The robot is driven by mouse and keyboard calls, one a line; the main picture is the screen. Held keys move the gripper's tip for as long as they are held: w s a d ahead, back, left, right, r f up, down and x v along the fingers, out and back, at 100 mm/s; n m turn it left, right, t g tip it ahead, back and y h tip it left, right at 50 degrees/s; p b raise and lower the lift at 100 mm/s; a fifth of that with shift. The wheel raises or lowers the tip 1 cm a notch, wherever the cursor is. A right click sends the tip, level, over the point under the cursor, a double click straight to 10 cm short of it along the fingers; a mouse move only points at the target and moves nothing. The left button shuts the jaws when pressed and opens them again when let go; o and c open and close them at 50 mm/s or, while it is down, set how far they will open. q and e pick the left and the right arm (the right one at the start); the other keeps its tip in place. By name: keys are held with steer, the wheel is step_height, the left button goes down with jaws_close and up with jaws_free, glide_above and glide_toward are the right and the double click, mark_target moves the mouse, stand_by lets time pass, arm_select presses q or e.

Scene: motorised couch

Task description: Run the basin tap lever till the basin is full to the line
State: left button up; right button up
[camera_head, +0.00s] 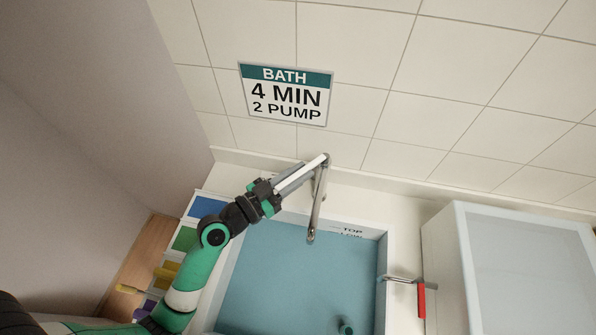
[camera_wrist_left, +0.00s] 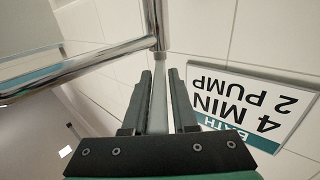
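The basin (camera_head: 385,262) is a pale-rimmed tub with a blue-teal interior. Lettering that seems to read "TOP LINE" (camera_head: 352,232) is on its far wall; I cannot tell the water level. The chrome tap (camera_head: 316,205) stands at the far rim, its spout reaching over the basin. My left gripper (camera_head: 305,172) is at the top of the tap, alongside the pale lever. In the left wrist view the grey lever (camera_wrist_left: 159,95) runs between the two fingers, with narrow gaps showing beside it, so the gripper looks open around it. My right gripper is not in view.
A "BATH 4 MIN 2 PUMP" sign (camera_head: 287,93) hangs on the tiled wall. A white cabinet (camera_head: 520,265) stands at the right, near a red-handled metal fitting (camera_head: 421,300). Blue, green, yellow and purple panels (camera_head: 185,238) line the left side. A small dark-green shape shows low in the basin.

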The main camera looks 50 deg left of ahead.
arm_select(q)
steer(key=o, duration=0.3)
steer(key=shift+s, duration=0.1)
steer(key=s+b, duration=0.2)
steer(key=s, duration=0.9)
steer(key=shift+s+a+b, duration=0.15)
steer(key=shift+s+b, duration=0.1)
steer(key=shift+b, duration=0.1)
